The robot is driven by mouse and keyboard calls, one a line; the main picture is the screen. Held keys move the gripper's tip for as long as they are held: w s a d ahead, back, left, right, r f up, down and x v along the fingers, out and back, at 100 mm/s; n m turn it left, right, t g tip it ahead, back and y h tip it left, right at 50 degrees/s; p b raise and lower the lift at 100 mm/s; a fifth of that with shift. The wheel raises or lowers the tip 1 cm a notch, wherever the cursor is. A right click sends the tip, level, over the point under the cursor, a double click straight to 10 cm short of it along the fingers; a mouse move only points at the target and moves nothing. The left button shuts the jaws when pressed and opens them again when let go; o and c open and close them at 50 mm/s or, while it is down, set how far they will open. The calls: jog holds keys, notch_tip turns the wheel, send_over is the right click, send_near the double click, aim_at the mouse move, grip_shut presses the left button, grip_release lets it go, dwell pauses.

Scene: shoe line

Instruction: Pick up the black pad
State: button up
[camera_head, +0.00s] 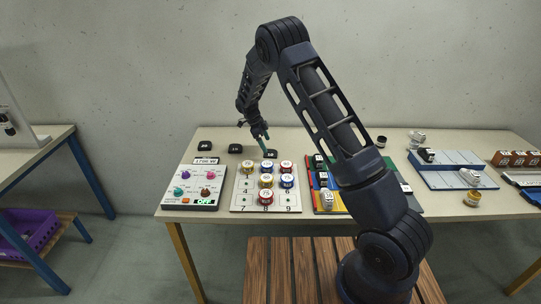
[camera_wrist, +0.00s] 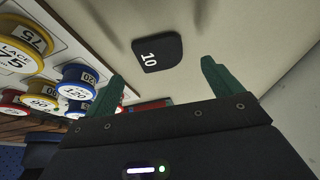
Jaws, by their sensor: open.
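Two more black pads lie to the left, one in the middle (camera_head: 235,149) and one at the far left (camera_head: 205,147). Their markings are too small to read.
A white numbered board (camera_head: 239,196) with several lace spools (camera_head: 265,196) stands close to my gripper. A control panel (camera_head: 192,187) is at its left, and a coloured tray (camera_head: 327,201) at its right. A blue tray (camera_head: 451,182) lies farther right.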

aim_at(270, 153)
jog(key=shift+x, duration=2.35)
jog(key=c, duration=1.1)
jog(key=shift+r, duration=0.1)
